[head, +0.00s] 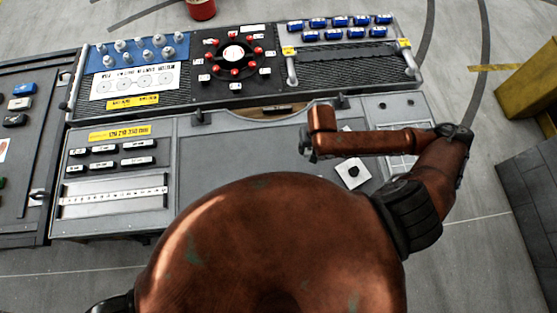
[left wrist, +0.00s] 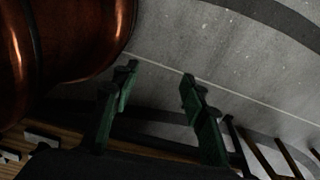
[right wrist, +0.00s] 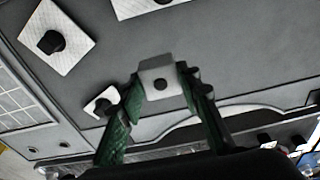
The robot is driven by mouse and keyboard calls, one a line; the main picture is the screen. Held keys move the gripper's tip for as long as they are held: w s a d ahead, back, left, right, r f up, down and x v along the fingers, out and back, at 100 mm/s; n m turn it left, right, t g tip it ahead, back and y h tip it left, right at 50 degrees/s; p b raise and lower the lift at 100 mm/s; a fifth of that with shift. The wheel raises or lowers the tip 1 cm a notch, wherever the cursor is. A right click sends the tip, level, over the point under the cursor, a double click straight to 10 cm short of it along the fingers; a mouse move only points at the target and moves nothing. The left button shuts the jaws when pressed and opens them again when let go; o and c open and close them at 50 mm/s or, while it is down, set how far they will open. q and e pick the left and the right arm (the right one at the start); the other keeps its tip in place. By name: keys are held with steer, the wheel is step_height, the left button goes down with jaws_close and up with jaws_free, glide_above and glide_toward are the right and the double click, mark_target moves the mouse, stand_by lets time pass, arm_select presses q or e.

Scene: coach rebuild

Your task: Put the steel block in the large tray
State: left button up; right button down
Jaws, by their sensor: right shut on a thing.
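My right gripper (right wrist: 160,92) has its green fingers closed on a small light-grey block, the steel block (right wrist: 158,76), which has a dark round spot on its face. In the head view this gripper (head: 308,148) hangs over the grey desk panel, and the block is hidden there. I cannot tell from the right wrist view whether the block touches the panel. My left gripper (left wrist: 157,88) is open and empty, over bare floor. Which recess is the large tray is not clear; a wide grey panel (head: 235,150) lies below the right arm.
White plates with black knobs (right wrist: 55,40) lie on the panel; one shows in the head view (head: 352,174). A raised rack behind holds a red-knobbed dial (head: 234,56) and blue cylinders (head: 340,21). Black labelled blocks (head: 110,155) sit left. A yellow box (head: 525,85) stands right.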

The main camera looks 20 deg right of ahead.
arm_select(q)
step_height(320, 180, up, 4)
steer(key=w+p, duration=0.3)
arm_select(e)
steer(key=s+d+r, duration=0.1)
steer(key=s+d, duration=0.5)
steer(key=d, duration=0.1)
steer(key=w+a+f+b, duration=0.2)
steer(key=w+b, duration=0.1)
steer(key=w+a+f+b, duration=0.2)
steer(key=w+f+b, duration=0.1)
steer(key=w+b, duration=0.1)
steer(key=w+a+f+b, duration=0.2)
steer(key=w+f+b, duration=0.1)
steer(key=shift+w, duration=0.25)
steer(key=shift+w+a+f, duration=0.3)
steer(key=shift+w+f, duration=0.1)
steer(key=shift+f, duration=0.25)
steer(key=f, duration=0.3)
steer(key=shift+w+a+f+b, duration=0.1)
steer(key=shift+w+b, duration=0.1)
steer(key=shift+b, duration=0.15)
arm_select(q)
step_height(320, 180, down, 11)
steer(key=s, duration=0.2)
steer(key=shift+r, duration=0.15)
arm_select(e)
steer(key=shift+f, duration=0.25)
steer(key=shift+f, duration=0.1)
